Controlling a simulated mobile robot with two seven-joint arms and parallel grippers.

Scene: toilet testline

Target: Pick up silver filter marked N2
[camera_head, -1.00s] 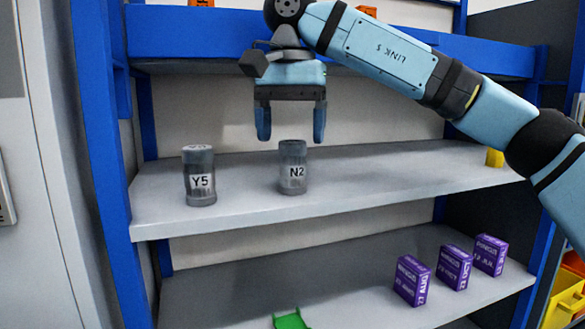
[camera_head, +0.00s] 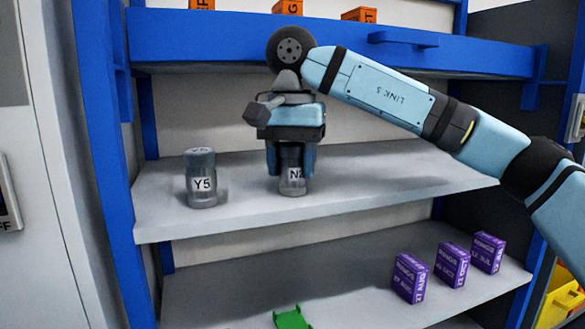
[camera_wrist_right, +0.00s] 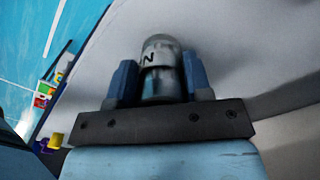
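The silver filter marked N2 (camera_head: 293,184) stands upright on the grey middle shelf (camera_head: 370,188). My right gripper (camera_head: 290,174) points down over it, with one finger on each side, shut on its upper part. The gripper hides the filter's top in the head view. In the right wrist view the silver filter (camera_wrist_right: 161,75) sits between the two blue fingers of my right gripper (camera_wrist_right: 160,82), with part of its label showing. The filter's base appears to rest on the shelf. My left gripper is not in view.
A similar silver filter marked Y5 (camera_head: 201,180) stands to the left on the same shelf. Purple boxes (camera_head: 410,278) and a green piece (camera_head: 292,319) are on the lower shelf. A blue beam (camera_head: 220,40) crosses behind my arm. The middle shelf's right part is clear.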

